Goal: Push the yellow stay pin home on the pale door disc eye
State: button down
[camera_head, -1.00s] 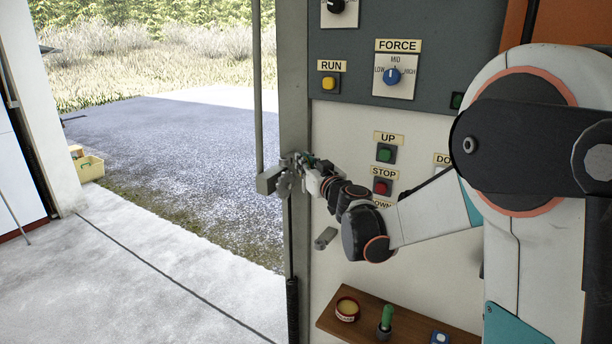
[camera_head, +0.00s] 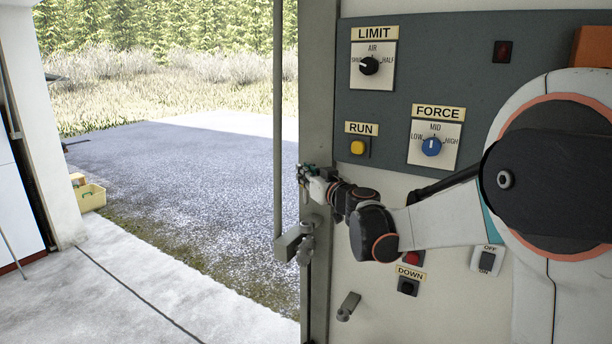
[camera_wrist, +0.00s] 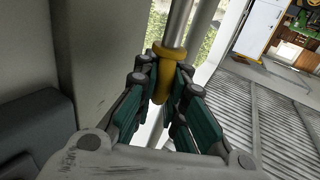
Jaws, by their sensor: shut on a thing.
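In the wrist view a yellow collar-like piece (camera_wrist: 168,72), which looks like the stay pin, sits on the lower end of a grey metal rod (camera_wrist: 178,22). My gripper (camera_wrist: 160,95) is shut on the yellow piece, with dark green finger pads on both sides of it. In the head view my gripper (camera_head: 308,178) is at the grey door post, above a grey metal bracket (camera_head: 291,242) at the foot of a thin vertical rod (camera_head: 278,120). The yellow piece is hidden there by the gripper. I cannot make out the pale disc eye in either view.
A control panel with a FORCE dial (camera_head: 431,147), a RUN button (camera_head: 358,147) and a DOWN button (camera_head: 408,286) stands right of the post. A grey lever (camera_head: 348,306) sticks out below my arm.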

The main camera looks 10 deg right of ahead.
aim_at(307, 191)
jog(key=shift+s+b, duration=0.1)
jog(key=shift+b, duration=0.2)
jog(key=shift+f+b, duration=1.95)
jog(key=shift+f, duration=0.55)
jog(key=shift+f+b, duration=2.7)
jog(key=shift+f, duration=0.55)
jog(key=c, duration=1.6)
grip_release()
